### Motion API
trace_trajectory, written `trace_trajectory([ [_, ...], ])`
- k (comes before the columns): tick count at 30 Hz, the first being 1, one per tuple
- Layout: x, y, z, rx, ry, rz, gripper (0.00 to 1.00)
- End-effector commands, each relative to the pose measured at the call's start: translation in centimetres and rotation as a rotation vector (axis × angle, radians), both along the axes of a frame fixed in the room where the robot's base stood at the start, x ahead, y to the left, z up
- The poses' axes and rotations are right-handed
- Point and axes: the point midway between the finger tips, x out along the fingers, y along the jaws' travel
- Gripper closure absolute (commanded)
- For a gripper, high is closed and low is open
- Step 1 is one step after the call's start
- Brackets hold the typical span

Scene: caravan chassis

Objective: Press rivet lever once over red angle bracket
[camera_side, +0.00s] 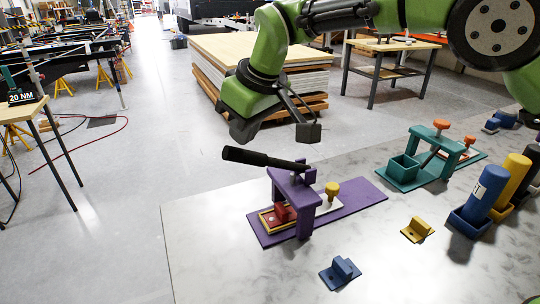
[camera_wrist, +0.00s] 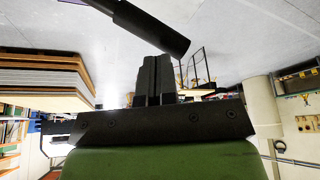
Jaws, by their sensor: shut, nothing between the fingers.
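The red angle bracket (camera_side: 282,213) sits in a yellow-edged seat under the purple rivet press (camera_side: 300,190). The press frame partly hides it. The rivet lever has a long black handle (camera_side: 260,158) that reaches left from the press, its free end raised slightly. In the wrist view the handle (camera_wrist: 150,27) crosses the top. My gripper (camera_side: 240,137) is above the handle's free end in the side view. In the wrist view my gripper (camera_wrist: 156,62) has its two dark fingers together and empty, close to the handle. I cannot tell whether they touch it.
A teal press (camera_side: 440,150) stands at the back right. A yellow bracket (camera_side: 417,229) and a blue bracket (camera_side: 341,273) lie on the grey table (camera_side: 220,260). Blue and yellow cylinders stand in holders at the right. The table's left part is clear.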

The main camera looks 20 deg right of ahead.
Motion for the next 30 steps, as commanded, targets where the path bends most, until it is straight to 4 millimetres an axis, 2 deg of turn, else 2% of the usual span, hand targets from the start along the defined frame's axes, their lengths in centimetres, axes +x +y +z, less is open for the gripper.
trace_trajectory([
  [30, 0.0, 0.0, -3.1, 0.0, 0.001, 0.0, 1.0],
])
